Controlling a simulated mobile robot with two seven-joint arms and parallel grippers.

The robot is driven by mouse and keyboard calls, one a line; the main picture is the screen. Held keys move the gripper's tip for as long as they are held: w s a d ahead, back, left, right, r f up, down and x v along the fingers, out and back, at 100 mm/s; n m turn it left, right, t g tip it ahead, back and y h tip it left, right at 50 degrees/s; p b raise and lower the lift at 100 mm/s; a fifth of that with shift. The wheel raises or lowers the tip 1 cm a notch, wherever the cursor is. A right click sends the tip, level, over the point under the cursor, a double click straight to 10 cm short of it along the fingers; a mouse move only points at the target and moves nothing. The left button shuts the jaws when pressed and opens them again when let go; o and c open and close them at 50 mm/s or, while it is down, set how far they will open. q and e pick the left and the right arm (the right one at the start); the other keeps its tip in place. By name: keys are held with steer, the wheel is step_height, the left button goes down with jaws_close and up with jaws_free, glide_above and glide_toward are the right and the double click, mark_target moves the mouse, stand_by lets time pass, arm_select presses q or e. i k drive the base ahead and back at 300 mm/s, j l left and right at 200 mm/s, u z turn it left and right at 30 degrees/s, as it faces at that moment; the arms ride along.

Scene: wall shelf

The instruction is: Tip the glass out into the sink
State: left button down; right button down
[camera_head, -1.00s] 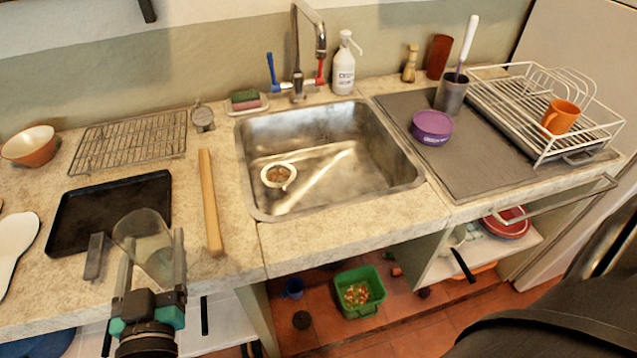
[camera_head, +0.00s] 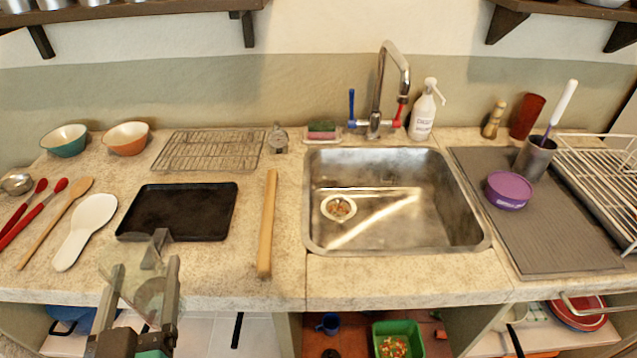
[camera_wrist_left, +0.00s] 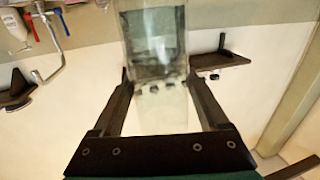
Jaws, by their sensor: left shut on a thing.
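The clear glass (camera_head: 143,280) is between the fingers of my left gripper (camera_head: 145,266), which is shut on it. They are in front of the counter's front edge, at the lower left of the head view. The glass looks tilted there; I cannot tell whether anything is in it. In the left wrist view the glass (camera_wrist_left: 155,45) stands out between the two fingers (camera_wrist_left: 163,95). The steel sink (camera_head: 410,218) is to the right of the gripper, with a drain (camera_head: 338,208) at its left. My right gripper is not in view.
A purple tub (camera_head: 508,190) stands on the grey mat (camera_head: 550,238) at right.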

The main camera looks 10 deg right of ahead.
mark_target(404, 200)
steer(key=l+z, duration=0.15)
steer(key=l, duration=0.45)
steer(key=l+z, duration=0.2)
steer(key=l, duration=0.45)
steer(key=i+l+z, duration=0.15)
steer(key=l, duration=0.45)
steer(key=i, duration=0.35)
